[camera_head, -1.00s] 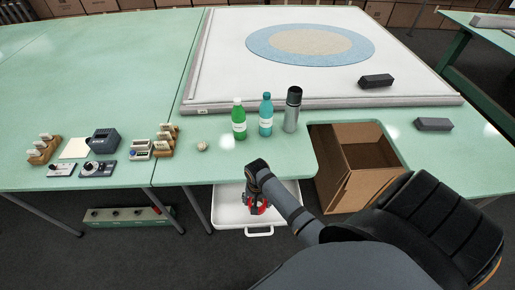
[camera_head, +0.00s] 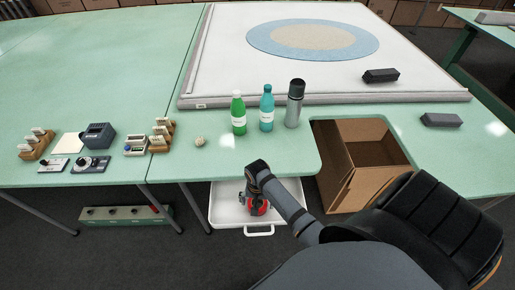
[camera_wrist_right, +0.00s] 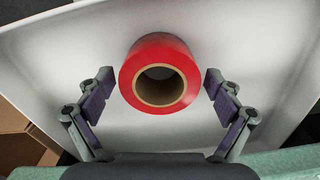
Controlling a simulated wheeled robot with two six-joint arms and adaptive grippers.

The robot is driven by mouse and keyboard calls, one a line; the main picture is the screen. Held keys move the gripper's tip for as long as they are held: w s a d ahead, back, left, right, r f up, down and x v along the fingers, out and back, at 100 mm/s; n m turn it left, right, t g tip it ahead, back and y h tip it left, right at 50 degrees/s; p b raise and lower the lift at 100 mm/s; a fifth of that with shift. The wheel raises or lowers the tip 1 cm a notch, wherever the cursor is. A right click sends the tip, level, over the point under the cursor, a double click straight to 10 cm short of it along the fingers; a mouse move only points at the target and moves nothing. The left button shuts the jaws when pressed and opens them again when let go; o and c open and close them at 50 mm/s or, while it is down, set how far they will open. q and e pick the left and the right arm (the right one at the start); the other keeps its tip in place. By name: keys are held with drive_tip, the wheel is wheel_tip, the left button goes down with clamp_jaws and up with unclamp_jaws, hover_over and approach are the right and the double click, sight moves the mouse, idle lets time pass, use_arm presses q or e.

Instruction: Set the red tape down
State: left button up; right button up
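The red tape (camera_wrist_right: 160,75) is a roll with a brown cardboard core. In the right wrist view it rests on the white tray (camera_wrist_right: 250,30), its round opening facing the camera. My right gripper (camera_wrist_right: 158,80) is open, with one finger on each side of the tape and a visible gap to each. In the head view the red tape (camera_head: 258,209) shows partly below my right gripper (camera_head: 256,196), over the white tray (camera_head: 228,213) under the table's front edge. My left gripper is not in view.
A green bottle (camera_head: 238,114), a teal bottle (camera_head: 266,110) and a grey flask (camera_head: 294,105) stand on the table (camera_head: 215,165) behind my right arm. An open cardboard box (camera_head: 350,180) sits in the cutout to the right. Small devices (camera_head: 95,164) lie at the left.

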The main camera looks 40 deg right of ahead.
wheel_tip(320, 180, up, 12)
drive_tip(key=shift+r+p, duration=0.2)
drive_tip(key=shift+p, duration=0.1)
idle(0.3)
drive_tip(key=shift+s+f, duration=0.1)
idle(0.4)
